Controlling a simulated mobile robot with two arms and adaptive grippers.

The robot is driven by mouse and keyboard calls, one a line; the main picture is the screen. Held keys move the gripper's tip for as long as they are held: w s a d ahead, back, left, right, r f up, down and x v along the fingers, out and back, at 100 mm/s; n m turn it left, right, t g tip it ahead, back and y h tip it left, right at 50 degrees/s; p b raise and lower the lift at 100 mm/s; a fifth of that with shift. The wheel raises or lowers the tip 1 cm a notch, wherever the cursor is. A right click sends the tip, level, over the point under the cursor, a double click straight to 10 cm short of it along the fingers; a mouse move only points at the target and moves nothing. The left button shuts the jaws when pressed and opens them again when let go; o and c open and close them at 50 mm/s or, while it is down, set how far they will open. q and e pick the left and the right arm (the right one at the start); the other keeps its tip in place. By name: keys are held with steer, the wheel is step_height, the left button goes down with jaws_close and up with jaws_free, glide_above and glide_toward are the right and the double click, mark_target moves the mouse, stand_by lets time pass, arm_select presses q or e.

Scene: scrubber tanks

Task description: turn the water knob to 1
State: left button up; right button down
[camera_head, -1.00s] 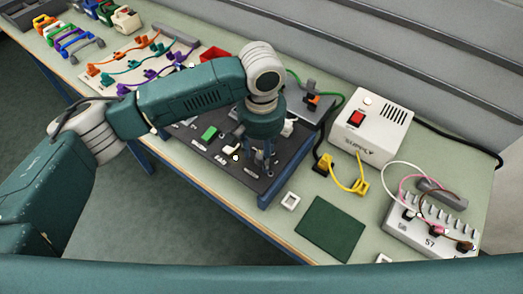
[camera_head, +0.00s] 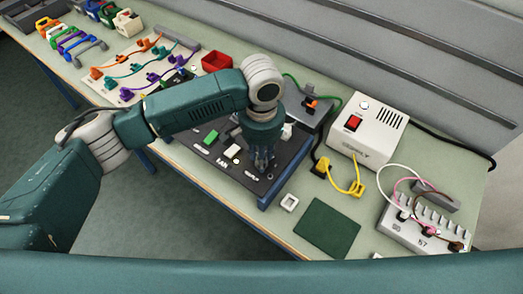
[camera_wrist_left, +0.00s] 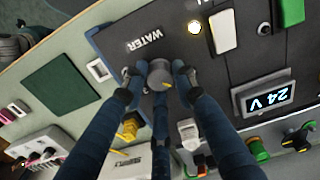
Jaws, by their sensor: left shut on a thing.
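The water knob (camera_wrist_left: 158,74) is a grey round knob beside the printed word WATER on a dark panel (camera_wrist_left: 190,75). In the left wrist view it sits between the fingertips of my left gripper (camera_wrist_left: 158,78), which is shut on it. In the head view my left gripper (camera_head: 263,168) points down at the near right part of the dark panel (camera_head: 240,185), and its fingers hide the knob. I cannot read the knob's setting or see a number 1. My right gripper is not in view.
A white power box (camera_head: 368,128) with yellow plugs stands to the right. A dark green mat (camera_head: 327,228) lies on the bench.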

arm_select(q)
steer(key=m+p, duration=0.2)
steer(key=m, duration=0.1)
steer(key=shift+r, duration=0.2)
steer(key=shift+w+m+p, duration=0.1)
steer(key=shift+m+p, duration=0.4)
steer(key=shift+m, duration=0.2)
steer(key=shift+f, duration=0.1)
steer(key=o, duration=1.2)
steer(key=shift+c, duration=0.2)
step_height(320, 180, up, 12)
